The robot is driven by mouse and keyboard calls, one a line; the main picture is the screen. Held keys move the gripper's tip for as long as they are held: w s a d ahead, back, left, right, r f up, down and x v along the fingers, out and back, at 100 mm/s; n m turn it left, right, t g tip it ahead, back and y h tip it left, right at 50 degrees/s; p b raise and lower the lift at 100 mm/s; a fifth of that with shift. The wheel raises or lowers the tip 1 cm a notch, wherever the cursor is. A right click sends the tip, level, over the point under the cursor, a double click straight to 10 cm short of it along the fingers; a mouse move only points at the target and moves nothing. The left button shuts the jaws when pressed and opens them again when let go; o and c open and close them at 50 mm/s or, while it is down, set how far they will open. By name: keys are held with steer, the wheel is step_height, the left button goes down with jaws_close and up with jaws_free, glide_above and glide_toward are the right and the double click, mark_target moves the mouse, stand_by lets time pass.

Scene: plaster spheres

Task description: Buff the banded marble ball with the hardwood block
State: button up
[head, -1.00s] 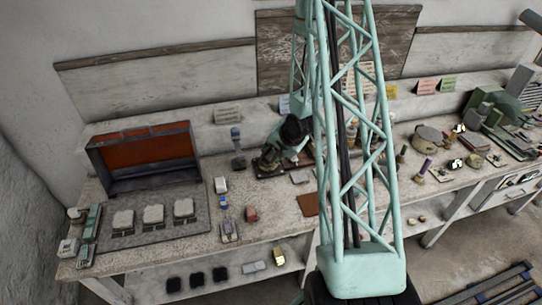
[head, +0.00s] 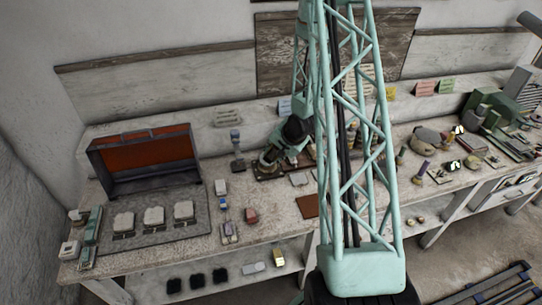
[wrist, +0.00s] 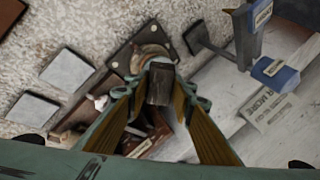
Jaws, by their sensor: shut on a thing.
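My gripper (wrist: 160,97) is shut on a dark brown hardwood block (wrist: 160,84), which sticks out past the fingertips in the wrist view. Beyond the block, the rounded banded marble ball (wrist: 151,58) shows tan and cream bands and sits on a dark plate with pale corner dots. The block overlaps the near side of the ball; I cannot tell whether they touch. In the head view my gripper (head: 275,158) is low over the workbench, left of the lattice arm. The ball and block are too small and covered to make out clearly there.
A grey post stand (head: 237,152) with a blue part (wrist: 276,72) stands close to the plate. A wooden tray (wrist: 137,147) with small items lies under the fingers. Pale square tiles (wrist: 66,70) lie left. An open red-lined case (head: 145,160) stands at the bench's left.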

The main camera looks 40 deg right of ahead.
steer(key=shift+d, duration=0.15)
stand_by(0.3)
steer(key=shift+w+d+r+p, duration=0.15)
steer(key=shift+w+d+p, duration=0.1)
steer(key=shift+d+p, duration=0.45)
steer(key=shift+a, duration=0.1)
steer(key=shift+s+a+f+b, duration=0.1)
steer(key=shift+s+a+b, duration=0.05)
steer(key=shift+a+b, duration=0.2)
steer(key=shift+s+a+f+b, duration=0.1)
steer(key=shift+a+b, duration=0.1)
steer(key=shift+a, duration=0.2)
steer(key=shift+a, duration=0.1)
steer(key=shift+s+a+f+b, duration=0.1)
steer(key=shift+a+b, duration=0.15)
steer(key=shift+a, duration=0.15)
steer(key=shift+s+a+f+b, duration=0.1)
steer(key=shift+a+b, duration=0.15)
steer(key=shift+a, duration=0.1)
steer(key=shift+r, duration=0.1)
steer(key=shift+s+d+r+p, duration=0.15)
steer(key=shift+d+r+p, duration=0.7)
steer(key=shift+p, duration=0.1)
